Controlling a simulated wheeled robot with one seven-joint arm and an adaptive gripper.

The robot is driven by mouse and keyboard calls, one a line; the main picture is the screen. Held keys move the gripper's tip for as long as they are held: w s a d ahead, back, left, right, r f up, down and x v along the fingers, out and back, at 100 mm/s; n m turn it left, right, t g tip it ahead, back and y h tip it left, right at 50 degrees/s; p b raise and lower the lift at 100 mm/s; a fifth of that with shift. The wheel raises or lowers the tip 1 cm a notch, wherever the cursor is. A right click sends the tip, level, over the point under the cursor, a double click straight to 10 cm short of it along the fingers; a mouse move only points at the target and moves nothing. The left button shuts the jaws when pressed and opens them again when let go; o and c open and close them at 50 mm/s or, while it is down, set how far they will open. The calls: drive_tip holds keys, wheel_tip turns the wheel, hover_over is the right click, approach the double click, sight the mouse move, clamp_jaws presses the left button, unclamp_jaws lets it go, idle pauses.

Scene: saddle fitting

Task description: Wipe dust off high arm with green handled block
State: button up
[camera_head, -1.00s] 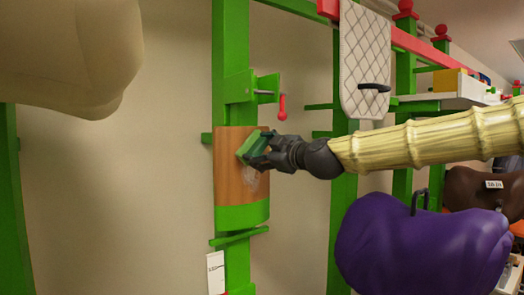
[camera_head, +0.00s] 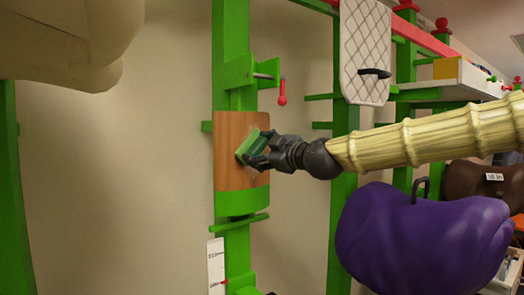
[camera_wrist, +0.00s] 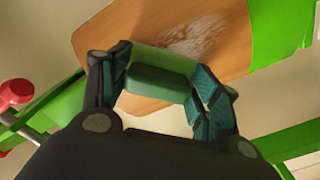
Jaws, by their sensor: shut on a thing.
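The high arm shows as a curved wooden panel (camera_head: 228,168) with a green lower edge, mounted on a green post. My gripper (camera_head: 262,151) is shut on the green handled block (camera_head: 249,143), which is at the right part of the panel's face. In the wrist view, the block (camera_wrist: 160,78) sits between the two fingers (camera_wrist: 158,90) and seems to lie against the wooden panel (camera_wrist: 120,25). A pale dust patch (camera_wrist: 198,38) shows on the wood just past the block. The block's underside is hidden.
A red-knobbed crank (camera_head: 282,93) sticks out above the panel. A purple saddle-shaped form (camera_head: 420,240) hangs below my arm at the right. A quilted white pad (camera_head: 364,50) hangs at upper right. A beige form (camera_head: 70,40) fills the upper left. Bare wall lies left of the post.

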drive_tip(key=shift+f+b, duration=2.3)
drive_tip(key=shift+f, duration=0.85)
drive_tip(key=shift+f, duration=0.15)
drive_tip(key=shift+f+b, duration=1.35)
drive_tip(key=shift+f, duration=0.15)
drive_tip(key=shift+r, duration=0.1)
drive_tip(key=shift+r+p, duration=3.95)
drive_tip(key=shift+r, duration=4.45)
drive_tip(key=b+v, duration=0.2)
drive_tip(key=v, duration=0.4)
